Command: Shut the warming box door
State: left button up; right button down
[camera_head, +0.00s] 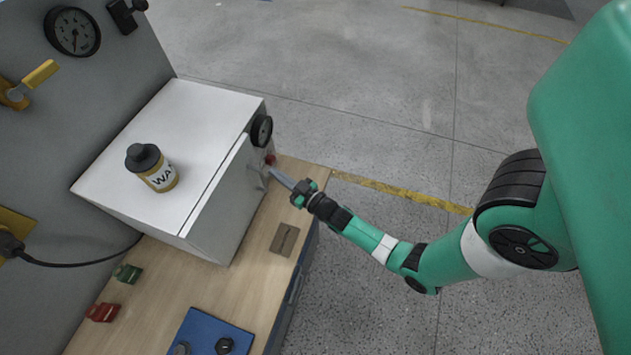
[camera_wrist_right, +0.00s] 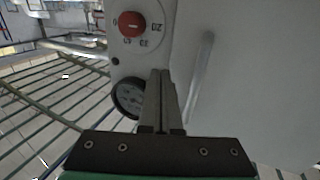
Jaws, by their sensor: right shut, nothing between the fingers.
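The warming box (camera_head: 195,115) is a white-topped metal box on the wooden bench. Its grey door (camera_head: 228,200) is on the side facing right, with a thin dark seam along its top edge; I cannot tell whether it is fully closed. In the right wrist view the pale door (camera_wrist_right: 255,80) fills the right side, with a long grey handle bar (camera_wrist_right: 201,80). My right gripper (camera_head: 274,173) is shut and empty, its fingertips by the control panel end of the door. It also shows in the wrist view (camera_wrist_right: 162,75); contact is unclear. My left gripper is out of view.
A red knob (camera_wrist_right: 132,24) and a dial (camera_wrist_right: 128,97) are on the control panel near the fingers. A labelled bottle (camera_head: 158,173) stands on the box.

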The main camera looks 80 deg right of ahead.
jog(key=s+a+p, duration=0.1)
jog(key=s+p, duration=0.1)
jog(key=s, duration=0.9)
jog(key=shift+a+p, duration=0.4)
